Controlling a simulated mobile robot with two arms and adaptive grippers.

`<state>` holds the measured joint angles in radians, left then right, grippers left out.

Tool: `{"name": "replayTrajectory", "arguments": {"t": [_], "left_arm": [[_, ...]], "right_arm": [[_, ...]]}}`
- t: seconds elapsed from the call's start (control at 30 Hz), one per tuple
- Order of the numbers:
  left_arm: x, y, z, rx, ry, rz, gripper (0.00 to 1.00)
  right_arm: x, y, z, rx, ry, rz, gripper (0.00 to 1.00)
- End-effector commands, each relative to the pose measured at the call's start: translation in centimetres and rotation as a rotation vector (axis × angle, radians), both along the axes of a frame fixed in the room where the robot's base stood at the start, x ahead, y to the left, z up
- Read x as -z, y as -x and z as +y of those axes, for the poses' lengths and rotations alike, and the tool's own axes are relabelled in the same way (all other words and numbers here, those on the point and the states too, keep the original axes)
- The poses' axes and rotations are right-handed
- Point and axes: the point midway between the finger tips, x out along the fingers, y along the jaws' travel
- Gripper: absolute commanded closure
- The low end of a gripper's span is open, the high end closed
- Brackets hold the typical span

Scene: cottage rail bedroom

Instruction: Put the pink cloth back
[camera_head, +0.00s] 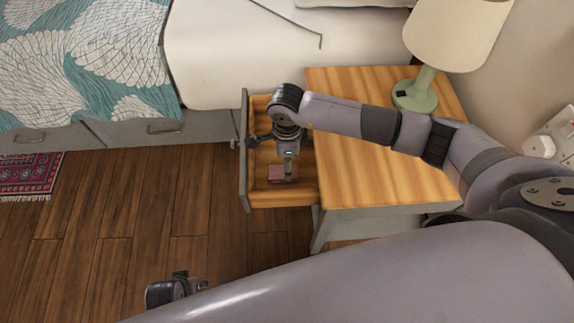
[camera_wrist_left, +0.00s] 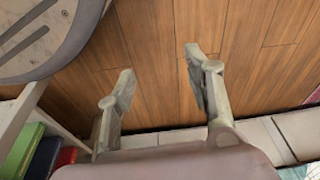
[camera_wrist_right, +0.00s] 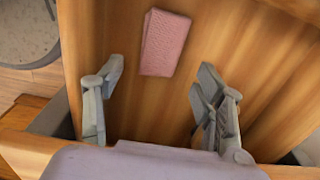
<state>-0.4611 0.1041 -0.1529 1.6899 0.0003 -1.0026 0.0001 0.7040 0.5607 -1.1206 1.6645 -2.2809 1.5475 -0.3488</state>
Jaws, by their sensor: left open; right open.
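The pink cloth (camera_wrist_right: 165,43) is a small folded rectangle lying flat on the floor of the open wooden drawer (camera_head: 268,197). In the head view the cloth (camera_head: 276,174) shows near the drawer's front end, partly behind my right gripper (camera_head: 288,174). My right gripper points down into the drawer above the cloth. In the right wrist view its fingers (camera_wrist_right: 158,92) are spread and empty, with the cloth beyond the fingertips and not between them. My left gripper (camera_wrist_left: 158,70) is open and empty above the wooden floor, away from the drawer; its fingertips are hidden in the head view.
The drawer is pulled out of a wooden-topped nightstand (camera_head: 370,181) carrying a green lamp (camera_head: 418,95). A bed (camera_head: 230,60) stands behind. The wooden floor (camera_head: 110,220) at left is clear, with a patterned rug (camera_head: 30,174) at its edge. Books (camera_wrist_left: 25,148) show in the left wrist view.

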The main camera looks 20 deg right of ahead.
Motion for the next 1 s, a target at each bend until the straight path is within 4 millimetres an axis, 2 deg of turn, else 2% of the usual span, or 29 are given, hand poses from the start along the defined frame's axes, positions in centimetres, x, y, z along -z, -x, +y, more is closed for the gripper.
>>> {"name": "replayTrajectory", "arguments": {"t": [0.03, 0.1, 0.33, 0.5, 1.0], "left_arm": [[0.4, 0.3, 0.0, 0.001, 0.000, 0.005, 0.53], [1.0, 0.6, 0.0, 0.001, 0.000, 0.009, 0.53], [2.3, 1.2, 0.1, 0.003, 0.000, 0.015, 0.53], [2.6, 1.3, 0.1, 0.003, 0.000, 0.015, 0.53], [2.5, 1.3, 0.1, 0.003, 0.000, 0.015, 0.53]], "right_arm": [[-1.4, -0.1, -0.1, 0.000, 0.000, -0.003, 0.36], [-2.9, -0.1, 0.0, 0.000, 0.000, -0.003, 0.36], [-6.0, 0.0, -0.1, 0.001, 0.001, -0.001, 0.36], [-6.6, 0.0, 0.0, 0.001, 0.000, 0.001, 0.36], [-6.6, 0.0, 0.0, 0.001, 0.001, 0.001, 0.36]]}}
